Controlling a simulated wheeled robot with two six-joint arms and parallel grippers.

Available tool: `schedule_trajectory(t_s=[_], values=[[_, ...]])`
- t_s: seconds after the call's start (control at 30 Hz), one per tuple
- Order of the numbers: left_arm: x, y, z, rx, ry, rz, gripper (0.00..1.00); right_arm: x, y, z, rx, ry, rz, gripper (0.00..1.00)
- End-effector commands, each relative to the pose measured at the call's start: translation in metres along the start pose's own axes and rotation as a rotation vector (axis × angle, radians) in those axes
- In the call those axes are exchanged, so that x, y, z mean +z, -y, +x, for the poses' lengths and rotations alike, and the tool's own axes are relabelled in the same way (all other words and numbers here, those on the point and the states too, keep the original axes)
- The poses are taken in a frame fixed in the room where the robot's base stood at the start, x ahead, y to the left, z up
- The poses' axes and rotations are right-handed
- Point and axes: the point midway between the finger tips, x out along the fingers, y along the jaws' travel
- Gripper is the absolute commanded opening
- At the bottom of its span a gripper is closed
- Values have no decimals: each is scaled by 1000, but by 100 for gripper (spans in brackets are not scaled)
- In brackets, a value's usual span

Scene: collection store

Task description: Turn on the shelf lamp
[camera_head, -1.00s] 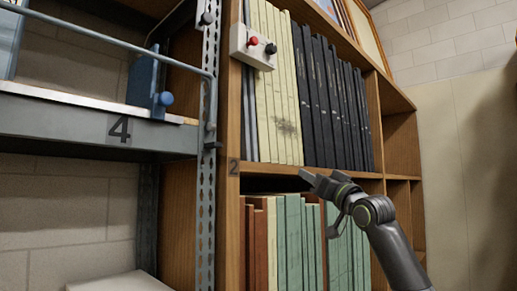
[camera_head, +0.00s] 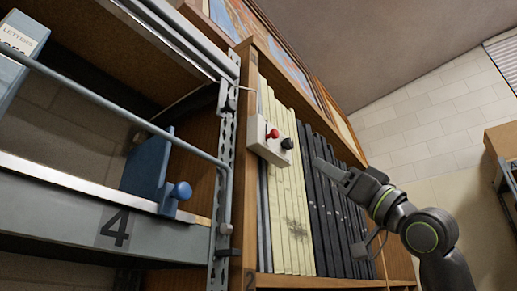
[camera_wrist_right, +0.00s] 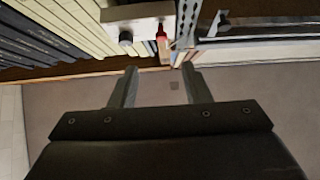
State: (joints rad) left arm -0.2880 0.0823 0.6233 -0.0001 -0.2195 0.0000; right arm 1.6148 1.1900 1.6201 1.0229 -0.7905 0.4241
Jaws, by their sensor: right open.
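A pale switch box (camera_head: 256,136) is fixed to the wooden upright of the bookcase and carries a red button (camera_head: 272,133) and a black button (camera_head: 287,143). In the right wrist view the box (camera_wrist_right: 142,15) shows at the top, with the red button (camera_wrist_right: 161,31) and the black button (camera_wrist_right: 125,37) beyond my fingertips. My right gripper (camera_head: 328,168) is to the right of the box, in front of the black books. It is open and empty, with its fingers (camera_wrist_right: 159,70) apart from the buttons. No lamp can be made out. My left gripper is out of view.
Cream books (camera_head: 289,225) and black books (camera_head: 322,225) stand close behind the gripper. Free room lies at right, before the wall.

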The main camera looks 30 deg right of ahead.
Motion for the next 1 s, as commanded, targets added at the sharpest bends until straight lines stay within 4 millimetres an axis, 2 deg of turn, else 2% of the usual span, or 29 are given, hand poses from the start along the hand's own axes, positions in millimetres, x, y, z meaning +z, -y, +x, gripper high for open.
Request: schedule_trajectory(t_s=[0.17,0.4,0.5,0.67,0.87,1.0], values=[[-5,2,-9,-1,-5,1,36,-4,1,12,-2,-3,2,43],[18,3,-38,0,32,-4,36,-6,1,52,-3,-2,3,43],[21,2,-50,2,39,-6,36,-6,1,70,-3,-2,4,43],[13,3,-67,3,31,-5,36,-6,1,97,-3,-1,3,43],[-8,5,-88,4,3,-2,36,-6,1,130,-3,-2,3,43],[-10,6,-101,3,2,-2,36,-5,1,150,-2,-1,1,43]])
